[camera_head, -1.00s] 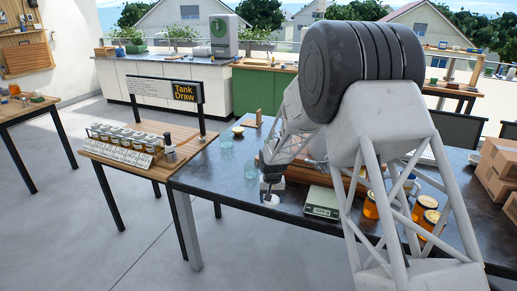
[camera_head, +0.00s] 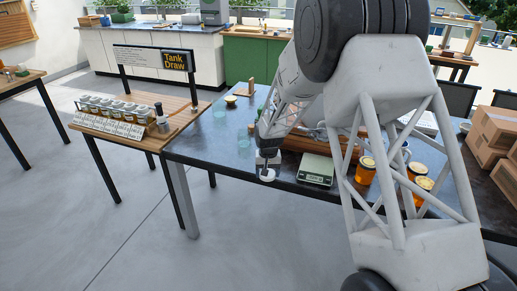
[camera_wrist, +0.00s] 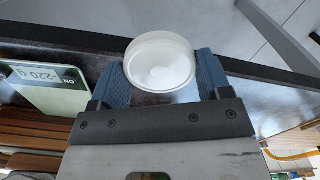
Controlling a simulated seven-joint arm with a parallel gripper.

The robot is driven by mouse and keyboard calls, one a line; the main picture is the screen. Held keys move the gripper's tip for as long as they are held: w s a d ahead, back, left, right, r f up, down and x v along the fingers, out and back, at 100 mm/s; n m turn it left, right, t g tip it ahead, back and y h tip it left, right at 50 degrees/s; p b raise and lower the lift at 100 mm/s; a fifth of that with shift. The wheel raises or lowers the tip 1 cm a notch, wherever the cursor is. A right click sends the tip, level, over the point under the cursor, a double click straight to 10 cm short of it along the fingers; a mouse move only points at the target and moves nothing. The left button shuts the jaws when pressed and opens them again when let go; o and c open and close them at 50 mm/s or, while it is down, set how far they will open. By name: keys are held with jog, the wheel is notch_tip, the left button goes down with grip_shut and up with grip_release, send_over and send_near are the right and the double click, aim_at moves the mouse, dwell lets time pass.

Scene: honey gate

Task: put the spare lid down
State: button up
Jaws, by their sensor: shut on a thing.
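The spare lid is a round white lid (camera_wrist: 158,62), seen in the wrist view between the two blue fingers of my gripper (camera_wrist: 160,75). Its hollow side faces the wrist camera. In the head view the white lid (camera_head: 267,175) shows at the tip of my gripper (camera_head: 267,165), at the front edge of the dark table (camera_head: 205,150). My gripper is shut on the lid. I cannot tell whether the lid touches the tabletop.
Orange honey jars (camera_head: 365,170) stand further right. The table's front edge is close; the left tabletop is mostly clear.

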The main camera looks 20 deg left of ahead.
jog(key=w+a, duration=0.2)
jog(key=w, duration=0.2)
jog(key=w+a+f, duration=0.1)
jog(key=w+a, duration=0.2)
jog(key=w, duration=0.1)
jog(key=w+a, duration=0.2)
jog(key=w, duration=0.2)
jog(key=shift+w+a+f, duration=0.15)
jog(key=shift+w+a, duration=0.1)
jog(key=shift+w, duration=0.1)
jog(key=shift+f, duration=1.8)
jog(key=shift+f, duration=0.1)
jog(key=o, duration=1)
notch_tip(320, 180, up, 12)
jog(key=shift+r, duration=0.15)
jog(key=shift+d, duration=0.1)
